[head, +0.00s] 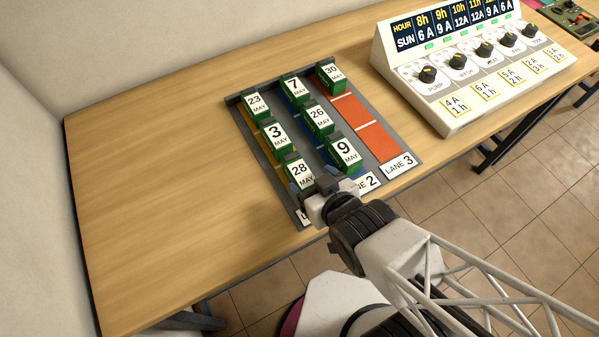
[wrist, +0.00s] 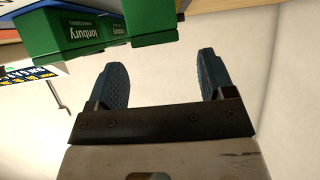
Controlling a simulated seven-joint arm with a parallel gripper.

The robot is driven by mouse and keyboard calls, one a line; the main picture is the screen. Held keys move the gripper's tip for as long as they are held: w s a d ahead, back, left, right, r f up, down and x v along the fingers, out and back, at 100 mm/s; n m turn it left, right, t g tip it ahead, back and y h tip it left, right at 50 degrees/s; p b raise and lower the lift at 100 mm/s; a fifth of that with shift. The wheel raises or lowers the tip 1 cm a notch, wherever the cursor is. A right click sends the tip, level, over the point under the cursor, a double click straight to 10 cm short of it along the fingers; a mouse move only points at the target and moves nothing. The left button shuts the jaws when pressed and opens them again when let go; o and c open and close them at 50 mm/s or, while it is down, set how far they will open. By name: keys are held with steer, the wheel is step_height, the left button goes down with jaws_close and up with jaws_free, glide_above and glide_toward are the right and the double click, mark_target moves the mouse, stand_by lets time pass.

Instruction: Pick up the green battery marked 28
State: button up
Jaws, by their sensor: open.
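The green battery marked 28 (head: 299,173) stands in the front slot of the left lane of the grey rack (head: 401,148), its white label facing up. My gripper (head: 314,183) is at the near edge of the rack, close to this battery and partly in front of its lower part. In the wrist view my gripper (wrist: 162,68) is open, with two blue fingers apart and only pale wall between them. Green batteries (wrist: 72,32) show above the fingers there; their numbers are not visible. I cannot tell whether a finger touches the 28.
Battery 3 (head: 276,136) and battery 23 (head: 255,103) stand behind the 28. Batteries 9 (head: 343,150), 26 (head: 318,117) and 7 (head: 294,88) fill the middle lane. Battery 30 (head: 330,74) is at the right lane's back. A control panel (head: 470,75) stands right. The table's left is bare.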

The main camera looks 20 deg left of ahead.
mark_target(299, 169)
steer(key=shift+x, duration=2.45)
steer(key=shift+c, duration=0.4)
steer(key=c, duration=1.3)
steer(key=shift+r, duration=0.1)
step_height(299, 169, up, 10)
